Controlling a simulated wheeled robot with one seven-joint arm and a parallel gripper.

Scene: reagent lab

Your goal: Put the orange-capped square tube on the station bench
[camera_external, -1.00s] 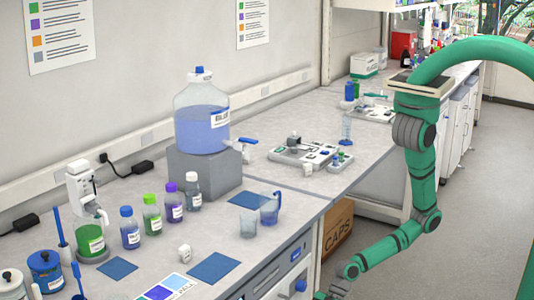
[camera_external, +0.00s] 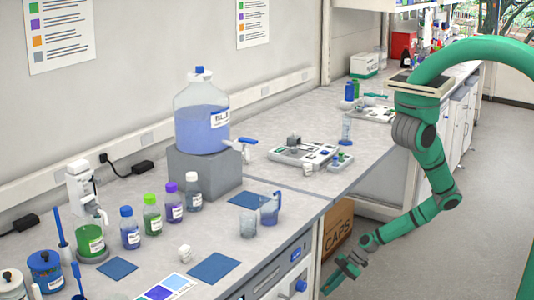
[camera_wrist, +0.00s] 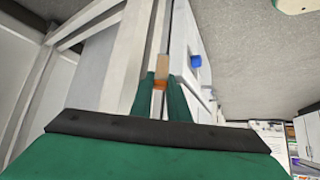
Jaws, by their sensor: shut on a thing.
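My gripper (camera_external: 338,283) is low in front of the near bench, over the floor, below the bench top. In the wrist view my gripper (camera_wrist: 161,88) has its two green fingers closed on a narrow thing with an orange band, which I take as the orange-capped square tube (camera_wrist: 160,85). A tan part shows beyond the orange band and a pale part between the fingers. The tube is too small to make out in the external view. The bench top (camera_external: 226,262) holds blue mats, bottles and beakers.
A cardboard box (camera_external: 338,228) stands on the floor beside the bench, near my arm. A blue mat (camera_external: 213,268) lies near the front edge. A blue-handled jug (camera_external: 270,209) and a beaker stand near the right end. The floor at right is clear.

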